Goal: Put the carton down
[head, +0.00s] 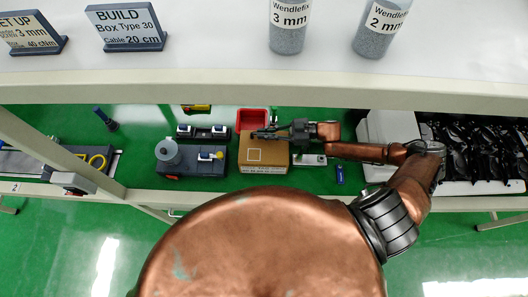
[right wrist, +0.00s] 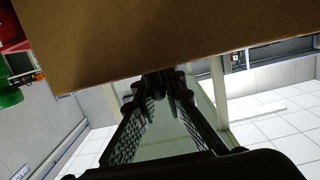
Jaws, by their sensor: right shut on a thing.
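The brown cardboard carton (head: 264,167) is near the middle of the green bench in the head view, with a pale square outline on its top and print along its front. My right gripper (head: 266,133) reaches in from the right and is shut on the carton's far edge. In the right wrist view the carton (right wrist: 150,40) fills the top, with the two fingers of the right gripper (right wrist: 160,90) meeting at its lower edge. I cannot tell whether the carton touches the bench. My left gripper is not in view.
A red bin (head: 252,115) stands right behind the carton. A grey fixture with a spool (head: 168,152) is to its left, and a blue item (head: 340,175) lies to its right. White boxes and black bags (head: 480,150) fill the right. A shelf (head: 230,95) crosses above the bench.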

